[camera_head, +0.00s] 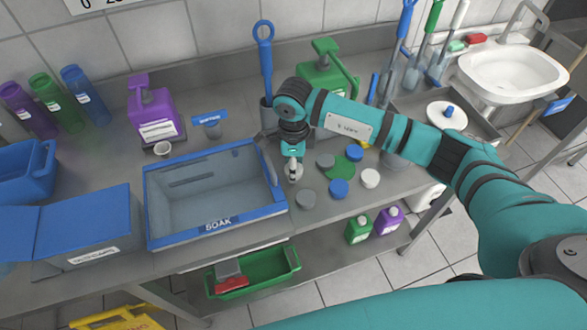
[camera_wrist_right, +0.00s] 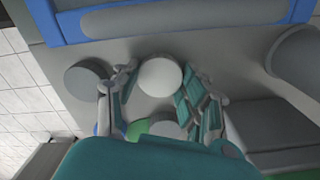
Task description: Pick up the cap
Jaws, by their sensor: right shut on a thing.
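My right gripper (camera_head: 293,170) points down at the counter just right of the SOAK tub (camera_head: 214,231). In the right wrist view, its fingers (camera_wrist_right: 155,85) are closed on the sides of a round white cap (camera_wrist_right: 160,77). I cannot tell whether this cap touches the counter. Around it lie a grey cap (camera_head: 306,197), another grey cap (camera_head: 325,160), a blue cap (camera_head: 338,188), a second blue cap (camera_head: 354,153) and another white cap (camera_head: 369,178). A grey cap (camera_wrist_right: 88,80) also shows left of the fingers in the wrist view. My left gripper is out of view.
A green jug (camera_head: 326,72) and a holder with a blue-handled brush (camera_head: 264,60) stand behind my right arm. A purple jug (camera_head: 152,112) stands behind the tub. A sink (camera_head: 512,75) is at the far right.

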